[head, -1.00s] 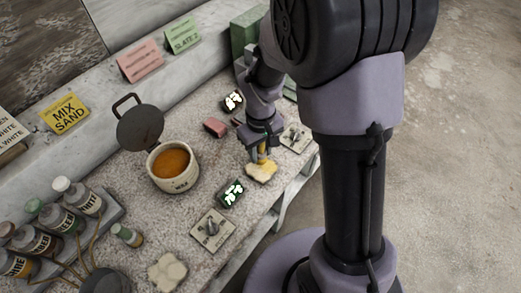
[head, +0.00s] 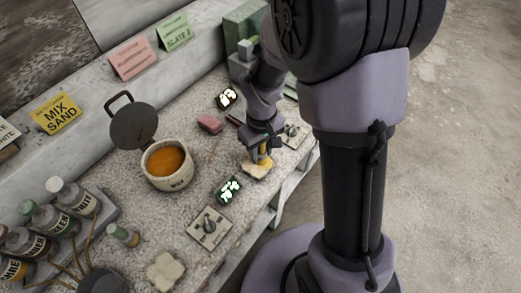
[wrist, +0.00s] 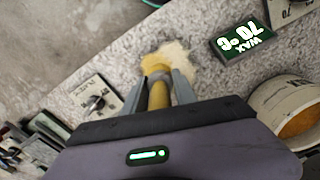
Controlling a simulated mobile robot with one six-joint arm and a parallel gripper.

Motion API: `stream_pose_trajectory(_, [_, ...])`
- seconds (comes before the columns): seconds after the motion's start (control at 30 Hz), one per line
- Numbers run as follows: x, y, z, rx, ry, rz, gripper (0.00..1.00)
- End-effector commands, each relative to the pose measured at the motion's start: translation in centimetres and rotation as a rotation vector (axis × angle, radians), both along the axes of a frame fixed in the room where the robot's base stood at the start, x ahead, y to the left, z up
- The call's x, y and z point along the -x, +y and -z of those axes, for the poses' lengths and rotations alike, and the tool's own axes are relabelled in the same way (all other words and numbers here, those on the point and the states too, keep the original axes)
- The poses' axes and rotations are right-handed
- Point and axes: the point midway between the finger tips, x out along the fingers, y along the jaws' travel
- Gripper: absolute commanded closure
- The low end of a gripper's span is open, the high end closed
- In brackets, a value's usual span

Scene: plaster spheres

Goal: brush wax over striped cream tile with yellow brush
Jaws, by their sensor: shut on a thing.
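My gripper (head: 258,150) is shut on the yellow brush (wrist: 158,95) and holds it upright, bristles down, over a cream tile (head: 257,172). In the wrist view the brush head meets this cream tile (wrist: 178,54), and a yellow tint shows on the tile around it. Whether the tile has stripes cannot be told. The wax pot (head: 167,163) stands open to the left with orange wax inside and its dark lid (head: 134,126) raised. It also shows in the wrist view (wrist: 290,112). A second cream tile (head: 165,271) lies at the front left.
A display (wrist: 240,40) reading wax 70 °C sits beside the tile. Dial plates (head: 210,228) (head: 293,134), another display (head: 227,97) and a reddish block (head: 210,124) are nearby. Labelled bottles (head: 50,222) stand at left. The bench's front edge runs close by.

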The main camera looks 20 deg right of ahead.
Motion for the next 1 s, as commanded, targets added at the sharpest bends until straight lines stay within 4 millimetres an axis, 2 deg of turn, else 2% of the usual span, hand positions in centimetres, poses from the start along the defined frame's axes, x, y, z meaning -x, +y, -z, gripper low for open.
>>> stream_pose_trajectory(0.53, [-2.9, 2.1, -0.1, 0.000, -0.001, -0.001, 1.00])
stream_pose_trajectory(0.7, [-2.8, 2.0, 0.0, 0.000, -0.001, 0.000, 1.00])
stream_pose_trajectory(1.0, [-1.2, 0.9, -0.1, 0.000, -0.001, 0.000, 1.00])
